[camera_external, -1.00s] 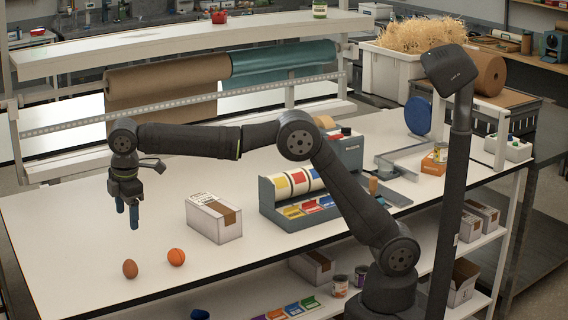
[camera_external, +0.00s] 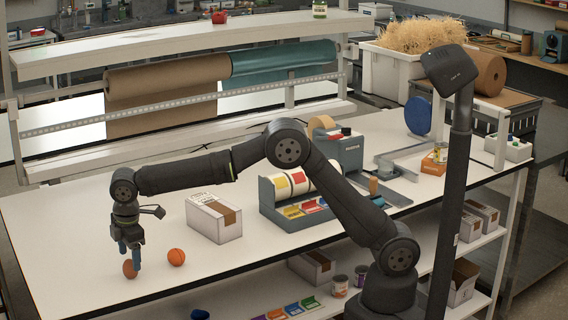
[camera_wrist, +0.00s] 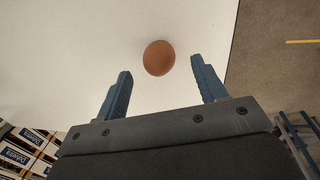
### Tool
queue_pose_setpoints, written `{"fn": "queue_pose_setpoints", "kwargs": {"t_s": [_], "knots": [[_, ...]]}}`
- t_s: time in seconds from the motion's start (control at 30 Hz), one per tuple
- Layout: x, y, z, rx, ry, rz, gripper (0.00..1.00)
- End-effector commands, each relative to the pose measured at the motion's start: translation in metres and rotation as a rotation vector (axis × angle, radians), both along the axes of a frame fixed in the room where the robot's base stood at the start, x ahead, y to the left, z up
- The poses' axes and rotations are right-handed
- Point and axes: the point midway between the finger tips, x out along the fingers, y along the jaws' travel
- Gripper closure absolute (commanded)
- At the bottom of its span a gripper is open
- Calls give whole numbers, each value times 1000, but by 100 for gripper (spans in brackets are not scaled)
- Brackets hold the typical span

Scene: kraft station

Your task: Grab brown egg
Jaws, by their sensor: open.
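The brown egg (camera_external: 129,270) stands on the white table near its front left edge. My gripper (camera_external: 130,261) is low over the table at the egg, and its fingers partly hide the egg in the external view. In the wrist view the egg (camera_wrist: 159,58) lies ahead of and between the two blue fingertips of my gripper (camera_wrist: 160,75), with a gap on both sides. The gripper is open and empty. Whether a finger touches the egg cannot be told from the external view.
An orange ball (camera_external: 176,257) lies just right of the egg. A white and brown box (camera_external: 214,218) stands farther back to the right. The table's edge (camera_wrist: 232,45) is close to the egg on the right in the wrist view. The table (camera_external: 60,230) left of the gripper is clear.

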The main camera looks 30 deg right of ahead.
Motion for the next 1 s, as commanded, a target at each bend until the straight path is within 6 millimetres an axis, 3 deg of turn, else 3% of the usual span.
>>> {"fn": "queue_pose_setpoints", "kwargs": {"t_s": [0.23,0.47,0.7,1.0], "knots": [[6,0,-37,-2,1,0,36],[6,0,-41,0,0,0,36],[6,1,-40,0,1,0,74],[6,1,-39,0,0,0,74]]}}
